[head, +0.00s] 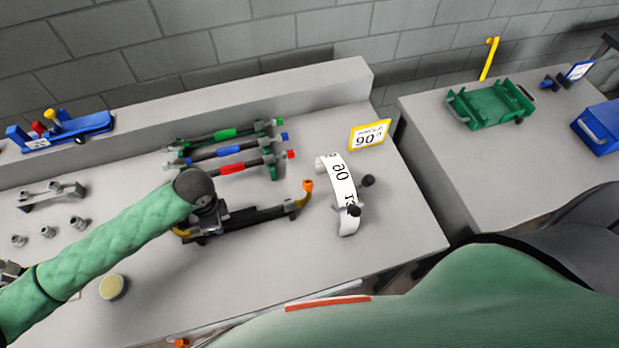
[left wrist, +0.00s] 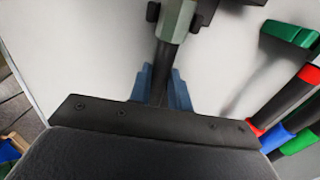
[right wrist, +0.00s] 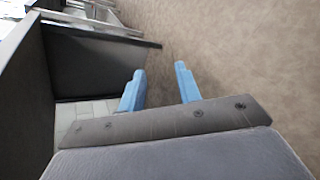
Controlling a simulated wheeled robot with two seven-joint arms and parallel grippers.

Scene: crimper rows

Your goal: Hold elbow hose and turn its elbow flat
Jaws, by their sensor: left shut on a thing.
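The elbow hose (head: 262,213) is a dark hose lying roughly left to right on the near part of the table. Its right end has a brass-coloured elbow (head: 302,197) that bends upward to an orange tip. Another yellow bend (head: 181,232) shows at the left end. My left gripper (head: 212,222) is over the hose's left part, and its fingertips are largely hidden in the head view. In the left wrist view its blue fingers (left wrist: 162,88) are shut around the dark hose, below a grey-green fitting (left wrist: 175,18). My right gripper (right wrist: 160,88) is open and empty above the floor.
Green, blue and red banded hoses (head: 215,153) rest on a rack behind. A white curved 90-degree gauge (head: 342,190) with black knobs stands to the right, before a yellow-framed card (head: 369,135). Metal fittings (head: 47,231) and a round tin (head: 112,287) are left. The front right tabletop is clear.

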